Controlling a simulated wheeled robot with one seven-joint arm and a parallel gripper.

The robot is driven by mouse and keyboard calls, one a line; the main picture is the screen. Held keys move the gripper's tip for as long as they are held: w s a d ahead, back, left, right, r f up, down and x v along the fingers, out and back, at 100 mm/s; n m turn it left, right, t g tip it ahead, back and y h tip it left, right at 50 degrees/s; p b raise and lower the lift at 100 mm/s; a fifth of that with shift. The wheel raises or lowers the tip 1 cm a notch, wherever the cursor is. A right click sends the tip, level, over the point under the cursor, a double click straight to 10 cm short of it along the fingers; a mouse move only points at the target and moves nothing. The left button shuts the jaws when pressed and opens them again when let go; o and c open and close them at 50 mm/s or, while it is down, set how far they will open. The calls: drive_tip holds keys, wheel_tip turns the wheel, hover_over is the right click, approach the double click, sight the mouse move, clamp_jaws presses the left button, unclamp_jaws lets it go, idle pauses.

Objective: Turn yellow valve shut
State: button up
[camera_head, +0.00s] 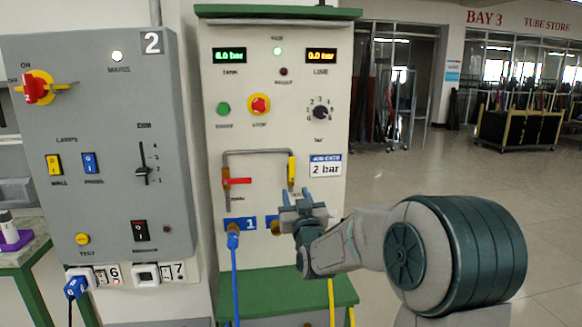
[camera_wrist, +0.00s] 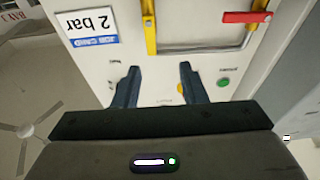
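The yellow valve handle (camera_head: 291,170) is on the right leg of the grey pipe on the white panel. It stands upright, along the pipe. In the wrist view, which is upside down, the yellow handle (camera_wrist: 149,25) is at the top, beyond my fingertips and a little to the left. My gripper (camera_head: 304,199) is just below the handle in the head view and hides the lower end of the pipe. In the wrist view my gripper (camera_wrist: 157,72) has its two fingers apart with nothing between them.
The red valve handle (camera_head: 237,181) lies crosswise on the left pipe leg. A blue hose (camera_head: 235,270) hangs below. A "2 bar" sign (camera_head: 326,167) is right of the yellow handle. A grey switch box (camera_head: 100,150) stands left. Open floor lies to the right.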

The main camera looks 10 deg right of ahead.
sight(292, 160)
drive_tip(key=shift+m+t+h, duration=0.4)
drive_tip(key=shift+t, duration=0.4)
drive_tip(key=p+x, duration=0.1)
drive_tip(key=x, duration=0.4)
drive_tip(key=p+x, duration=0.1)
drive_tip(key=x, duration=0.3)
drive_tip(key=d+p+x, duration=0.1)
drive_tip(key=x, duration=0.4)
drive_tip(key=shift+w+d+r, duration=0.1)
drive_tip(key=shift+w+r, duration=0.1)
drive_tip(key=shift+r, duration=0.25)
clamp_jaws()
